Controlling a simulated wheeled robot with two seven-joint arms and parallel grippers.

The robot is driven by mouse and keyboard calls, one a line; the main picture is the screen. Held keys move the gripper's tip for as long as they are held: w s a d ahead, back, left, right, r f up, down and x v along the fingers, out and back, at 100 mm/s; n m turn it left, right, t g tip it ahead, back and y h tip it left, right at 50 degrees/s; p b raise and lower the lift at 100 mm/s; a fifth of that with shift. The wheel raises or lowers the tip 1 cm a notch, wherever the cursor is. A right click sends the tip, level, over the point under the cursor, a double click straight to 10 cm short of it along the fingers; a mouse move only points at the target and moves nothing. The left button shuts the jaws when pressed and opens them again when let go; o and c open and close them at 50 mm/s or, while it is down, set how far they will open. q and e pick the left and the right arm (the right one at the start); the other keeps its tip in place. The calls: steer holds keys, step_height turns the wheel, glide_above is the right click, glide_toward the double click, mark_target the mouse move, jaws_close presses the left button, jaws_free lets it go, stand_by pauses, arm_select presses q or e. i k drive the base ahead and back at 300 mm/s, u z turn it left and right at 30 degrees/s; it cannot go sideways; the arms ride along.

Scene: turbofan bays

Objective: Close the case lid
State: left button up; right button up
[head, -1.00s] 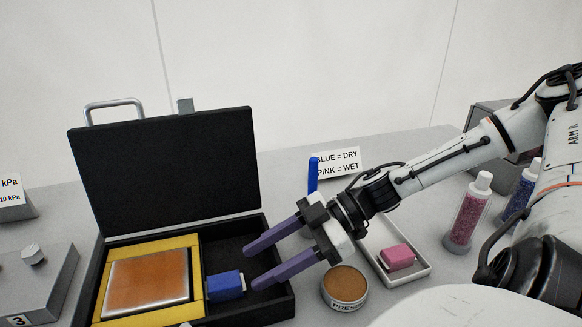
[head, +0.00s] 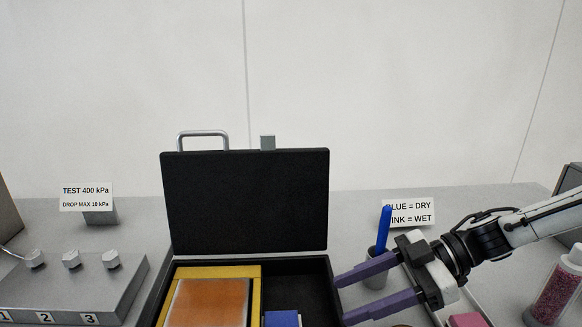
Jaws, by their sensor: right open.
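The black case lid (head: 245,202) stands upright, open, at the back of the case (head: 318,266). It has a metal handle (head: 203,134) and a grey latch (head: 268,142) on its top edge. Inside the case lie an orange-brown plate (head: 208,303) in a yellow frame and a blue block (head: 282,318), cut by the bottom edge. My right gripper (head: 342,300) is open and empty, its purple fingers pointing left at the case's right side, apart from the lid. My left gripper is not in view.
Right of the case are a cup with a blue pen (head: 383,230), a "BLUE = DRY" sign (head: 409,213), a pink block (head: 467,320) and a bottle of pink beads (head: 556,290). At left are a numbered knob panel (head: 75,285) and a test sign (head: 86,198).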

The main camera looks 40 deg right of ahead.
mark_target(267, 199)
steer(key=k, duration=0.95)
